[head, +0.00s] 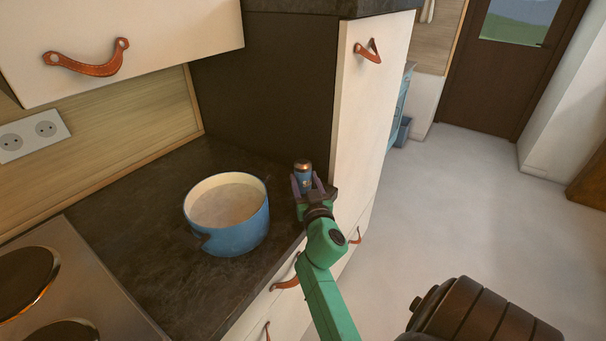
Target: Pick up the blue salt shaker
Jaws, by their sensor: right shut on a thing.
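The blue salt shaker (303,179) is small, with a copper-coloured top, and stands upright at the right end of the dark counter, close to the tall cabinet. My right gripper (304,186) is around it, with one finger on each side, shut on it. I cannot tell whether the shaker's base touches the counter, since the gripper hides it. My left gripper does not show in the head view.
A blue pot (238,236) with a cream inside stands on the counter (140,250) left of my right gripper. A stove (70,300) is at the lower left. A tall white cabinet (365,120) rises just right of the shaker. The floor (480,200) to the right is clear.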

